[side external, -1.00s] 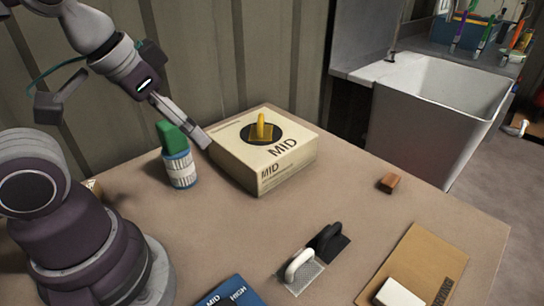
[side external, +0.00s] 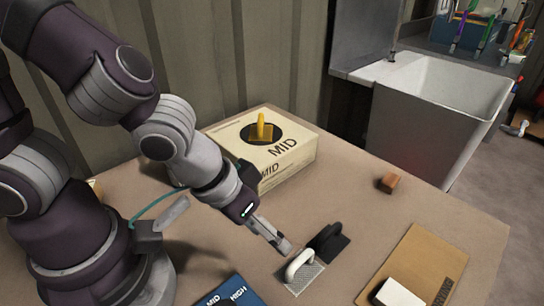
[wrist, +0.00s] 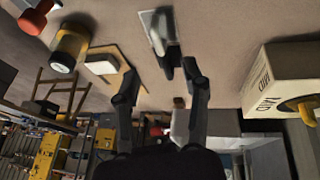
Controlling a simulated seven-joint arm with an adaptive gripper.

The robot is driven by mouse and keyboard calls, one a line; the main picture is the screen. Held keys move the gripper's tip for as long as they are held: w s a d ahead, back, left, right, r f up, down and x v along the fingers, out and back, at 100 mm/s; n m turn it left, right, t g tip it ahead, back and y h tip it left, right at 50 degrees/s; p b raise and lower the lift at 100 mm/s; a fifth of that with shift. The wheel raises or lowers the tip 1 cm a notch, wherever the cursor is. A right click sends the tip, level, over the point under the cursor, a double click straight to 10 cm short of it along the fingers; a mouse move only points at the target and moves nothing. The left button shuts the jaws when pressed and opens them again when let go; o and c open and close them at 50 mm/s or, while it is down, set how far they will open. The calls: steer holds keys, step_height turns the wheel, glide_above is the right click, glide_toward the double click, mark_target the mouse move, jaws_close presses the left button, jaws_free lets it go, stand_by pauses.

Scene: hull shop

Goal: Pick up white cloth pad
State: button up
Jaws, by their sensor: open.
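A pad with a white handle (side external: 302,264) and a pale meshed base lies on the table in the side view. A black-handled dark pad (side external: 328,242) lies right beside it. A plain white block-like pad (side external: 397,293) rests on a brown board at the lower right; it also shows in the wrist view (wrist: 101,67). I cannot tell for sure which is the cloth pad. My gripper (side external: 285,247) is open, just up-left of the two handled pads. In the wrist view my gripper (wrist: 160,72) has its fingers apart, with a dark handle (wrist: 168,62) near the tips.
A small brown block (side external: 389,182) lies at the right. A blue booklet (side external: 228,292) is at the front. A yellow jar (wrist: 70,46) shows in the wrist view. The table between block and board is clear.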

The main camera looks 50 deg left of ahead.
mark_target(295, 262)
steer(key=x, duration=1)
steer(key=shift+d+f, duration=0.15)
steer(key=shift+d, duration=0.15)
jaws_close()
